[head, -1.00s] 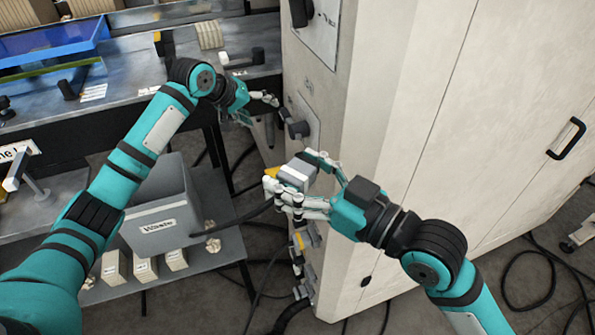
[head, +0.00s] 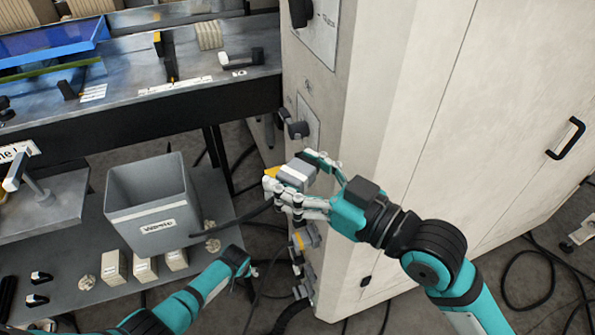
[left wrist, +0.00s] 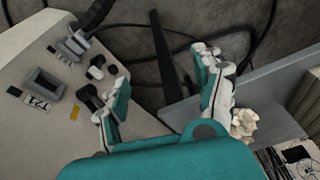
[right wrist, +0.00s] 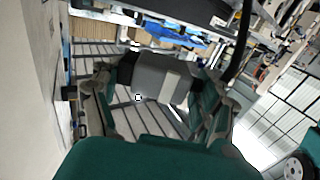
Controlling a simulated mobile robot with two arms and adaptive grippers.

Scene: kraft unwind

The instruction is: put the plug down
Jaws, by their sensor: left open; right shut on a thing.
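The plug (head: 297,174) is a grey block with a light band and a dark cable trailing to the lower left in the head view. My right gripper (head: 305,188) is shut on it, in front of the beige cabinet's left edge. In the right wrist view the grey plug (right wrist: 160,78) sits between the fingers. My left gripper is low in the head view, below the grey bin, with its fingers mostly hidden. In the left wrist view my left gripper (left wrist: 165,100) is open and empty, with its fingers wide apart.
A grey waste bin (head: 150,215) stands on a low shelf with several small boxes. The beige cabinet (head: 400,120) fills the right. In the left wrist view, a socket labelled T21 (left wrist: 42,88) and a connector (left wrist: 72,45) sit on a panel. Cables lie on the floor.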

